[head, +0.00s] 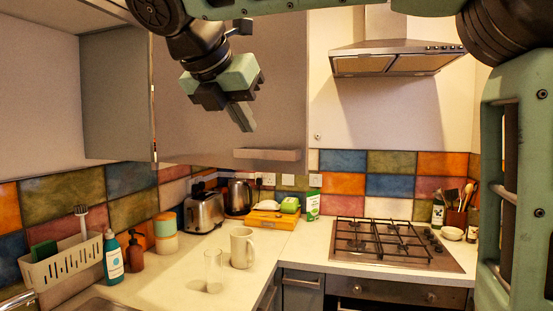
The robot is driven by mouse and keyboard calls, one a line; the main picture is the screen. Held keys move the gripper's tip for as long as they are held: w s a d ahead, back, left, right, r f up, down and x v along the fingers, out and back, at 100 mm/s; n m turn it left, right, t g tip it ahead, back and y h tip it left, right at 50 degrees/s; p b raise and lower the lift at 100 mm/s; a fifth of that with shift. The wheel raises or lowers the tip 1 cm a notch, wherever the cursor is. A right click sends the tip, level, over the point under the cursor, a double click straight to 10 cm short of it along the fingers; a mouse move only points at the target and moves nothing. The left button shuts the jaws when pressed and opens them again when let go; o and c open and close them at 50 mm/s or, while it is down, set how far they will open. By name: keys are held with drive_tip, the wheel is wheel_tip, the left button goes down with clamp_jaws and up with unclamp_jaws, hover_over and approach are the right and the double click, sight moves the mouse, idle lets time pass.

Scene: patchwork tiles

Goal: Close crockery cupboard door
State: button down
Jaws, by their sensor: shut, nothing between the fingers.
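A grey cupboard door (285,90) hangs at upper centre in the head view, with a pale bar handle (267,154) along its lower edge. A bright vertical edge shows at the panel's left side, and another grey panel (113,100) lies left of it. I cannot tell how far the door stands open. My gripper (244,122) is in front of the door, above and left of the handle. It points down and right, is shut and holds nothing. I cannot tell whether it touches the door. My arm hides the door's upper part.
The counter below bears a toaster (204,212), a kettle (238,197), a cream mug (242,247), a clear glass (213,271) and bottles at left. A hob (390,243) lies at right under a cooker hood (398,60). Open air lies between door and counter.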

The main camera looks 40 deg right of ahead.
sight(274, 151)
drive_tip(key=shift+w+d+r+p+x, duration=0.15)
drive_tip(key=shift+d+r+p+x, duration=0.3)
drive_tip(key=shift+x, duration=1.7)
drive_tip(key=shift+w+d+r+p+x, duration=0.15)
drive_tip(key=shift+p+x, duration=0.55)
drive_tip(key=shift+x, duration=1.4)
drive_tip(key=shift+w+d+r+p+x, duration=0.2)
drive_tip(key=shift+r+p+x, duration=0.3)
drive_tip(key=shift+x, duration=1.65)
drive_tip(key=shift+d, duration=0.1)
